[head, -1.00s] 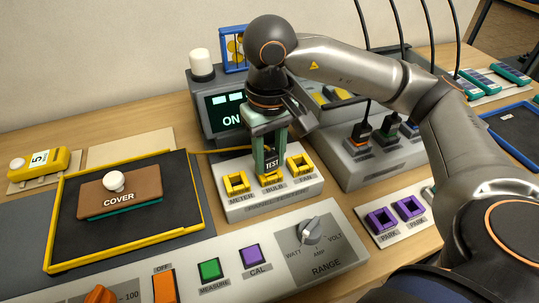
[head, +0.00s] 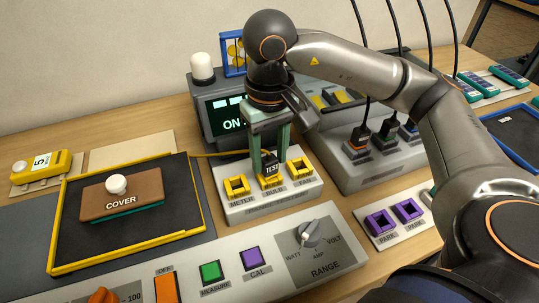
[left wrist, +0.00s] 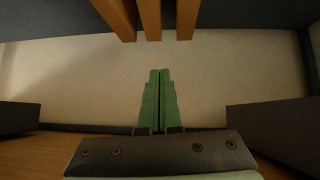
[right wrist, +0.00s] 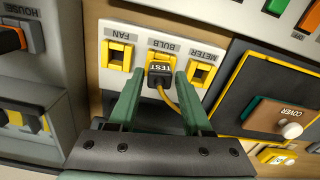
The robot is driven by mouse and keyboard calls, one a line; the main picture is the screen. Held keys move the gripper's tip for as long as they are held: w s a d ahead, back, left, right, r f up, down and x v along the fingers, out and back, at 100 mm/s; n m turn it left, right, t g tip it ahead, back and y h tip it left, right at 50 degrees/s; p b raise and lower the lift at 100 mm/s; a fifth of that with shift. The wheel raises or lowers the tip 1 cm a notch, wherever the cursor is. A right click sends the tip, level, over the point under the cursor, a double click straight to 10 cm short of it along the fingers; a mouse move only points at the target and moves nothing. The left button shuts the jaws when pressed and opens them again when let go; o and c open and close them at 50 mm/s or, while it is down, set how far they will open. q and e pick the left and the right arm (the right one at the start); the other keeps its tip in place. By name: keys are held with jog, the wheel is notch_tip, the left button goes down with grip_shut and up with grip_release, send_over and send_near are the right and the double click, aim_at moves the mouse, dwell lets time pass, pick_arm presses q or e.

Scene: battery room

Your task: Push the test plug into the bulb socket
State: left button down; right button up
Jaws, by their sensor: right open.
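The black test plug (head: 271,168), with a TEST label and a yellow cable, stands in the yellow bulb socket (head: 272,182), the middle one of the panel tester's row. In the right wrist view the plug (right wrist: 161,74) sits in the BULB opening; its exact depth is hard to tell. My right gripper (head: 270,158) is open, pointing down with one green finger on each side of the plug. Gaps show between fingers and plug in the right wrist view. My left gripper (left wrist: 160,75) is shut and empty, seen only in the left wrist view.
The meter socket (head: 236,187) and fan socket (head: 300,167) flank the plug and are empty. A tester with a lit screen (head: 225,112) stands behind. A control panel (head: 215,285) lies in front; a tray (head: 60,255) with a cover (head: 122,197) is at left.

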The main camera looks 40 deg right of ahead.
aim_at(270, 159)
jog(key=shift+r+p, duration=1.05)
jog(key=shift+r, duration=0.85)
notch_tip(270, 159, up, 2)
jog(key=shift+p, duration=0.6)
jog(key=shift+r+p, duration=0.5)
jog(key=shift+r, duration=0.55)
pick_arm(q)
jog(key=shift+y, duration=0.3)
jog(key=r, duration=0.1)
jog(key=a+r+p, duration=0.1)
jog(key=r, duration=0.1)
jog(key=s+a+r, duration=0.1)
jog(key=shift+s+a+r+p, duration=0.1)
jog(key=shift+a+r+p, duration=0.1)
jog(key=shift+p, duration=0.15)
pick_arm(e)
jog(key=shift+r, duration=0.7)
pick_arm(q)
jog(key=shift+s+f, duration=0.1)
